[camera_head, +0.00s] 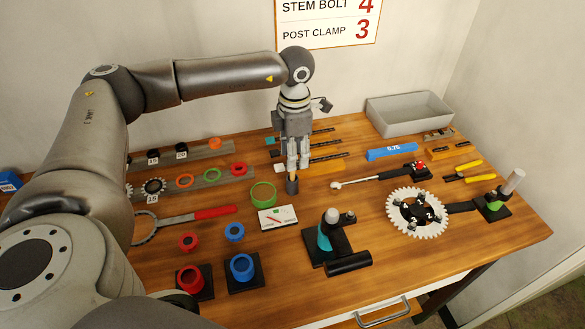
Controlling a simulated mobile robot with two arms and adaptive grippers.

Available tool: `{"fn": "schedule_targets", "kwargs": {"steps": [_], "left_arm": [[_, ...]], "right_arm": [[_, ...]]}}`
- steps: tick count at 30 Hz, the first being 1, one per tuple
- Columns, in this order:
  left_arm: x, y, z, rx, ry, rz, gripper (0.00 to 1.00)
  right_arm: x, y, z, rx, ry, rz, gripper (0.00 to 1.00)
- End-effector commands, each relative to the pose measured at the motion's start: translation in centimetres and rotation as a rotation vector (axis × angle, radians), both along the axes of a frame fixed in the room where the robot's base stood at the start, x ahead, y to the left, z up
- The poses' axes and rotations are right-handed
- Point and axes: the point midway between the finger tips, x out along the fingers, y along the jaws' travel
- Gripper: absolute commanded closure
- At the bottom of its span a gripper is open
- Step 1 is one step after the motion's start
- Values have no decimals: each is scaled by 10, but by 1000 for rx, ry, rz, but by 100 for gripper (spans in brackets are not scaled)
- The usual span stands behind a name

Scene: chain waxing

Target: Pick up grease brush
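My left gripper (297,168) points straight down over the middle of the table, its two pale fingers close together. A small dark upright cylinder (292,186) shows right under the fingertips. It may be the grease brush or its holder, but I cannot tell which. I cannot tell whether the fingers touch it or how wide they are apart. No other thing is clearly a brush. My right gripper is not in view.
A green ring-shaped cup (263,194) and a white card (278,218) lie close by the gripper. A toothed chainring (416,213), a ratchet-like tool (380,176), a blue block (391,152) and a grey bin (410,114) are to the right. Red and blue cups stand at front left.

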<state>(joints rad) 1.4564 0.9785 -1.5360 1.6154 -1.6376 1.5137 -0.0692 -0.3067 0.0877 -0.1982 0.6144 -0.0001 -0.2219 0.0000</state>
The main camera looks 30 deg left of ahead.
Motion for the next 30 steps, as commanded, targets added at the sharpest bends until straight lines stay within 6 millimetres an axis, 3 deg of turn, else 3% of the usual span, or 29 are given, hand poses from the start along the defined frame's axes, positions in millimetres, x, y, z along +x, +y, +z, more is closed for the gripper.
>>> {"fn": "schedule_targets", "kwargs": {"steps": [6, 11, 17, 27, 30], "left_arm": [[-3, 5, -27, 0, 4, 1, 60], [-2, 5, -41, -1, 1, 1, 60], [-2, 5, -43, -1, -1, 1, 60], [-2, 5, -43, 0, 0, 1, 100], [-2, 5, -43, 0, 0, 2, 100]], "right_arm": [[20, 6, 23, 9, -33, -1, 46], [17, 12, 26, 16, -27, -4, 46], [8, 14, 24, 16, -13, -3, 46], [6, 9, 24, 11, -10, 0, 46], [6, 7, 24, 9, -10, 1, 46]]}}
